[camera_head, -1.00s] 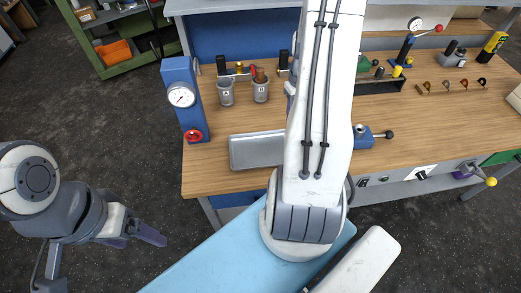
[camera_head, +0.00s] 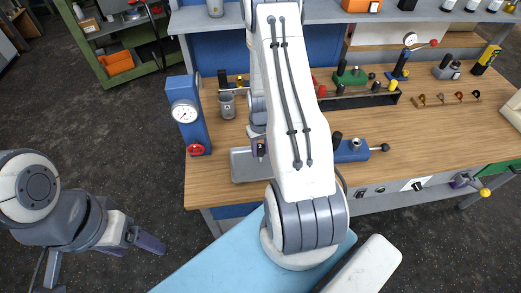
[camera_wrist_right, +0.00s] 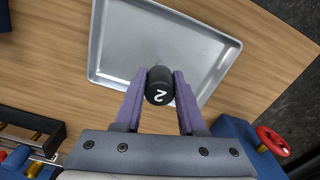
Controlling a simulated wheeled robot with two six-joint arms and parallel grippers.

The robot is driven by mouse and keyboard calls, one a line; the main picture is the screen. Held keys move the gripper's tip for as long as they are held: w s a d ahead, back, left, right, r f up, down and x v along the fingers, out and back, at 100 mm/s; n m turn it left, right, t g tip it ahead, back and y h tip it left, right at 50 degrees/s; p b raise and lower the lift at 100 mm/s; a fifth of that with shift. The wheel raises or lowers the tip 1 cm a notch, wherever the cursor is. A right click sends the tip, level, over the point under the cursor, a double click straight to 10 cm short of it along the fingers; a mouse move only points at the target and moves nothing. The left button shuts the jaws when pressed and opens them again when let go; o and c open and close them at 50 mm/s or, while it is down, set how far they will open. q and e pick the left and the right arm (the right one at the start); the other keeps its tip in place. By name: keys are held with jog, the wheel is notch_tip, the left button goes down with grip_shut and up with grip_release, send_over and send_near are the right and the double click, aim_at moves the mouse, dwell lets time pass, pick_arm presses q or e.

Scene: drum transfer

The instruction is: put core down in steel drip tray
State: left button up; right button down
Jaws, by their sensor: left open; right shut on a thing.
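The steel drip tray (camera_head: 242,166) is a shallow grey rectangle near the left front of the wooden bench. It fills the upper middle of the right wrist view (camera_wrist_right: 122,45). My right gripper (camera_wrist_right: 160,84) is shut on the core (camera_wrist_right: 158,92), a black cylinder with a white "2" on its end. The core is over the tray in that view; its height above the tray floor I cannot tell. In the head view my right gripper (camera_head: 259,147) is partly hidden by its own arm. My left gripper (camera_head: 150,242) is open and empty, off the bench over the floor.
A blue post with a gauge (camera_head: 184,113) and red knob stands left of the tray. A grey cup (camera_head: 227,105) is behind the tray. A blue fixture with a black-knobbed lever (camera_head: 352,151) stands to the right. The bench's right front is largely clear.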

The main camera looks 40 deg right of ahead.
jog(key=shift+f, duration=0.6)
jog(key=shift+f, duration=0.2)
jog(key=c, duration=0.5)
grip_release()
jog(key=shift+r, duration=0.1)
